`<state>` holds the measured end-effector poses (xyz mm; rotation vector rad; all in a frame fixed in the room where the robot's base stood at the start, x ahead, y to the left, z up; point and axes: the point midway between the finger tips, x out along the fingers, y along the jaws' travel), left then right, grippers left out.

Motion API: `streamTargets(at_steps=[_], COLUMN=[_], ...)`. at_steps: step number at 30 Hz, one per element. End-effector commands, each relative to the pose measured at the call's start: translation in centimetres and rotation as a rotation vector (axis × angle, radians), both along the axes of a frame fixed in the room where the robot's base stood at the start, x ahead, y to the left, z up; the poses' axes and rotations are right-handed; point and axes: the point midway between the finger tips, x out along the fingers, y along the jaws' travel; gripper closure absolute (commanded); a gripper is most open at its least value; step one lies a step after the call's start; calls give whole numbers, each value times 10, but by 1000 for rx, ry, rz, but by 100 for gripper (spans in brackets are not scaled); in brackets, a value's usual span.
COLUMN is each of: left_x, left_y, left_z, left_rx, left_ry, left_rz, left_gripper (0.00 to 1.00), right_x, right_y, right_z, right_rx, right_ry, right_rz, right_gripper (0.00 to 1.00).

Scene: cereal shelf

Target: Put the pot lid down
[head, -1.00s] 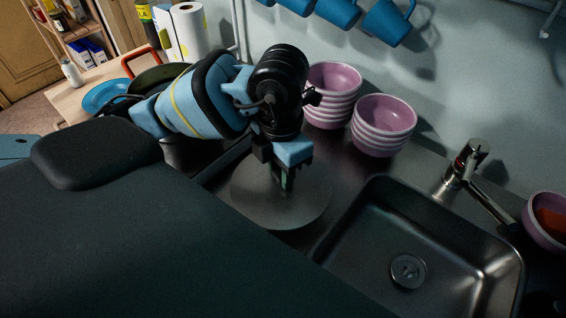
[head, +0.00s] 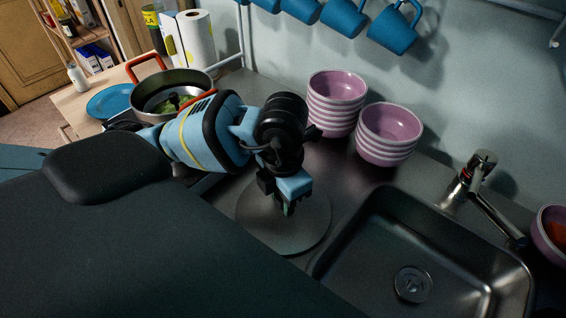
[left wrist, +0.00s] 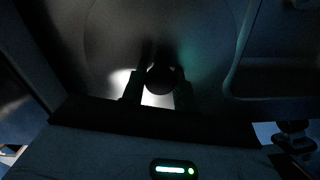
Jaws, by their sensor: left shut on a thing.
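The pot lid (head: 303,232) is a round, flat grey metal disc by the left side of the sink in the head view. My left gripper (head: 288,208) is over its middle, shut on the lid's knob. In the dark left wrist view the round knob (left wrist: 160,80) shows between the two fingers, with the lid (left wrist: 110,30) beyond it. Whether the lid touches the counter is hard to tell. The pot (head: 172,91) stands uncovered on the wooden surface at upper left, with red-orange handles and green food inside. My right gripper is not in view.
The sink (head: 425,250) is right of the lid, with a faucet (head: 478,180) behind it. Two stacks of pink striped bowls (head: 335,105) (head: 388,135) stand behind the lid. A blue plate (head: 110,101) lies left of the pot. Blue mugs (head: 393,30) hang above.

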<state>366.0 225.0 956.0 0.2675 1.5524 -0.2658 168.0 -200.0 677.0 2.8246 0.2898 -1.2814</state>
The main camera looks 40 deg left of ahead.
Motion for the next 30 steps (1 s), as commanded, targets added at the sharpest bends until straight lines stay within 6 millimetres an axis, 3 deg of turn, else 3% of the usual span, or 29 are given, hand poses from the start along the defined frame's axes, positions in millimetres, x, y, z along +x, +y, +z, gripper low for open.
streamTargets(at_steps=[3,4,9,20,23,30], left_x=[0,0,0,0,1,1], left_y=[0,0,0,0,0,0], left_z=[-4,-4,-3,3,14,63], left_rx=[-1,-1,0,0,0,-1], left_ry=[1,1,0,-3,-4,-9], left_rz=[0,0,0,0,-1,-1], left_gripper=[97,69,49,49,49,49], right_x=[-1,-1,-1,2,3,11], right_y=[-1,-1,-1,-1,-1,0], right_z=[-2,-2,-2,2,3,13], right_rx=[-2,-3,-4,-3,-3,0], right_ry=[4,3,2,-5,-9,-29], right_rz=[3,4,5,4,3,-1], right_gripper=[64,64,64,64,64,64])
